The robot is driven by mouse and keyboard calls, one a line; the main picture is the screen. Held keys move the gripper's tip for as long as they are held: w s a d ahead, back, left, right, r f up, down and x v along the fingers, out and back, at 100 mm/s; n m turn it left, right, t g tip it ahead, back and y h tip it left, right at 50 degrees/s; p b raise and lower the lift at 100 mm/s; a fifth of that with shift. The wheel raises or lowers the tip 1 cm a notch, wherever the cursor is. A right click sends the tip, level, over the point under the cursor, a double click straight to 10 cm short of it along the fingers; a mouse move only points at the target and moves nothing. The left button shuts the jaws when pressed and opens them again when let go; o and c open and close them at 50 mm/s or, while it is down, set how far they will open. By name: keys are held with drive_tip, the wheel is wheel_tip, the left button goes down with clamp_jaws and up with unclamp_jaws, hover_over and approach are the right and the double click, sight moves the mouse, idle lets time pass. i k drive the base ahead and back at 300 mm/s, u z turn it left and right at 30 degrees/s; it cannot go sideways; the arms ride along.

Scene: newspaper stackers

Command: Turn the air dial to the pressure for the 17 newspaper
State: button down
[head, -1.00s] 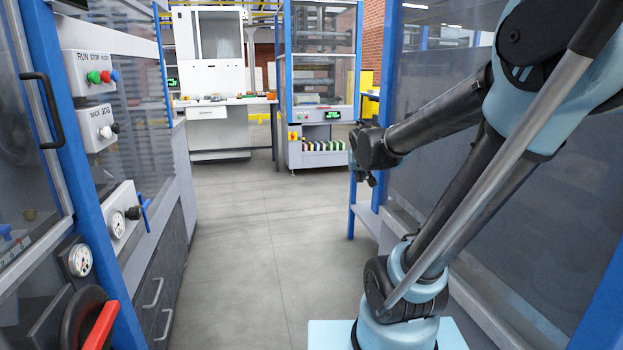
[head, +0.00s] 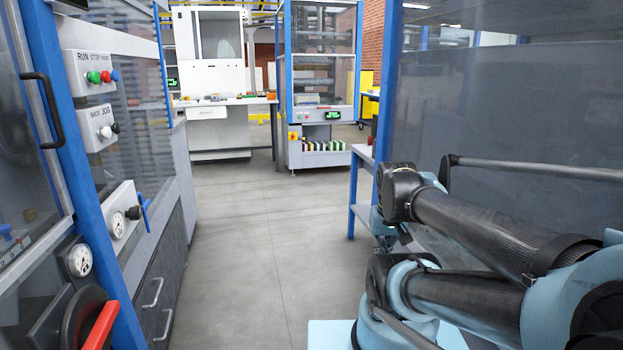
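A white panel on the left machine carries a round gauge (head: 118,224), a small black knob (head: 133,212) and a blue lever (head: 145,212). The knob beside the gauge looks like the air dial, but its markings are too small to read. A second gauge (head: 80,260) sits lower on the left, and its reading is not legible. No newspaper can be made out. My arm is folded low at the right. My gripper (head: 385,240) appears small below the arm's front end, across the aisle from the panel, far from the knob. Its fingers are unclear.
A button box (head: 88,73) labelled RUN and STOP and a JOG box (head: 98,126) are on the left machine. A red-handled black switch (head: 95,322) is lower left. The grey floor aisle (head: 245,240) is clear. A blue-framed machine (head: 320,80) and white workstation (head: 208,75) stand ahead.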

sight(134, 213)
drive_tip(key=u, duration=1.85)
